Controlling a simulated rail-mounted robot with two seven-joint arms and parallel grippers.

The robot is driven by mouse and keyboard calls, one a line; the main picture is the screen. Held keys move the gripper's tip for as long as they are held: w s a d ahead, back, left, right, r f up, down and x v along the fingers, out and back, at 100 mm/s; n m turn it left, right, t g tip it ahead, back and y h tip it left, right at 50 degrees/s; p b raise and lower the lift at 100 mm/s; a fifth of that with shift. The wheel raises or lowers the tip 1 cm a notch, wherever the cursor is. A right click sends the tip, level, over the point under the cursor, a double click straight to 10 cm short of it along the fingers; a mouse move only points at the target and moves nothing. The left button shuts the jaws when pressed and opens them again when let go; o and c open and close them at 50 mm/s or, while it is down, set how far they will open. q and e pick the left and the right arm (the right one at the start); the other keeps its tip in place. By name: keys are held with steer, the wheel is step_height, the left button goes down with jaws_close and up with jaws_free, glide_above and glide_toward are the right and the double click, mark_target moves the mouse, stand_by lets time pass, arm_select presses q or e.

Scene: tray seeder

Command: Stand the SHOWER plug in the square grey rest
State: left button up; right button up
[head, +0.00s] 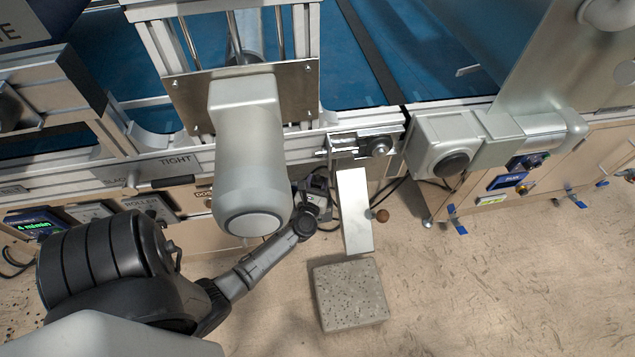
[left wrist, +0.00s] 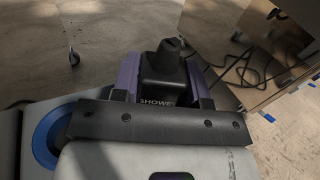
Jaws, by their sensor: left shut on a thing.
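In the left wrist view, my left gripper (left wrist: 163,90) is shut on the SHOWER plug (left wrist: 160,72), a black block with a rounded, narrower top and white lettering, partly cut off. The plug sits between the purple-sided fingers. In the head view, my left gripper (head: 314,188) is under the front edge of the machine, beside a large pale housing; the plug cannot be made out there. A squarish grey speckled block (head: 348,293) lies below and right of the gripper, apart from it; I cannot tell whether it is the grey rest. My right gripper is not in view.
Dark cables (left wrist: 240,68) run near the wooden cabinet. The floor at lower right is clear.

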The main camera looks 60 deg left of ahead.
arm_select(q)
steer(key=shift+f+b, duration=0.3)
steer(key=o, duration=1.1)
steer(key=shift+s+d, duration=0.1)
steer(key=shift+s+d, duration=0.2)
steer(key=p+v, duration=0.3)
steer(key=v, duration=1)
steer(key=shift+p, duration=0.3)
steer(key=shift+r, duration=0.1)
